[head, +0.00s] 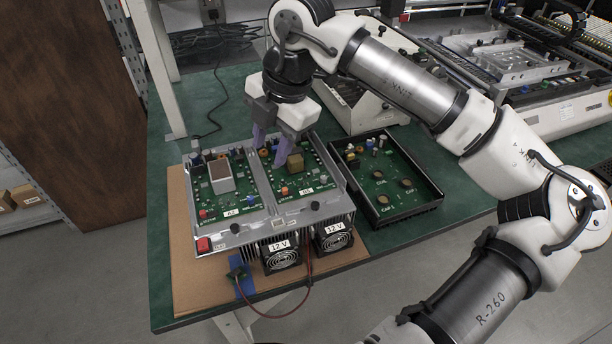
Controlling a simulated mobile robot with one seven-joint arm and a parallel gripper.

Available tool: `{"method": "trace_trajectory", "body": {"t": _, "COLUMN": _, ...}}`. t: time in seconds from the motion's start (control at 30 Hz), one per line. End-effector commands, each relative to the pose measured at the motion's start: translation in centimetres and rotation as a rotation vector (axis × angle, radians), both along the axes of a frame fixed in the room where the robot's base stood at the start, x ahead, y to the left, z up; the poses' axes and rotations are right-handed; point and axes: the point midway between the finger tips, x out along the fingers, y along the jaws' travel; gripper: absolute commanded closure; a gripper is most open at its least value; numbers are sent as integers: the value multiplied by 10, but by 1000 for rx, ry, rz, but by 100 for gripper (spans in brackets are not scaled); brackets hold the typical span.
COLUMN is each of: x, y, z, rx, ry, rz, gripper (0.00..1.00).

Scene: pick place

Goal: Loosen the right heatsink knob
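My gripper (270,152) is over the right green board (310,178) of the metal unit, pointing down. Its two purple fingers are spread, with a gap between them and nothing clearly held. Whether the fingertips touch the board or a part on it I cannot tell. A black knob (316,206) sits on the right of the unit's front metal edge, above the right fan. Another black knob (236,228) sits further left on that edge. The gripper is behind both and apart from them. Any knob close to the fingers is too small to make out.
The unit stands on a brown mat (190,292) at the table's front left. Two "12 V" fans (282,256) face front, with a red cable looping below. A black open tray with a board (385,180) is close on the right.

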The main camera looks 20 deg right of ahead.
Motion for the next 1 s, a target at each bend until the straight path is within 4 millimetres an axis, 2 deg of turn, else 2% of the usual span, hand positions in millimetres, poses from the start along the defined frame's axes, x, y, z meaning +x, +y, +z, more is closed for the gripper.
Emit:
{"method": "trace_trajectory", "body": {"t": 0.03, "x": -8, "y": -28, "z": -2, "rx": -78, "ry": 49, "rz": -82, "gripper": 62}}
{"method": "trace_trajectory", "body": {"t": 0.1, "x": -18, "y": -54, "z": -6, "rx": -156, "ry": 102, "rz": -163, "gripper": 62}}
{"method": "trace_trajectory", "body": {"t": 0.2, "x": -26, "y": -72, "z": -8, "rx": -213, "ry": 140, "rz": -224, "gripper": 62}}
{"method": "trace_trajectory", "body": {"t": 0.37, "x": -28, "y": -76, "z": -21, "rx": -221, "ry": 151, "rz": -235, "gripper": 62}}
{"method": "trace_trajectory", "body": {"t": 0.8, "x": -29, "y": -74, "z": -109, "rx": -216, "ry": 150, "rz": -230, "gripper": 62}}
{"method": "trace_trajectory", "body": {"t": 1.0, "x": -28, "y": -74, "z": -136, "rx": -218, "ry": 147, "rz": -230, "gripper": 62}}
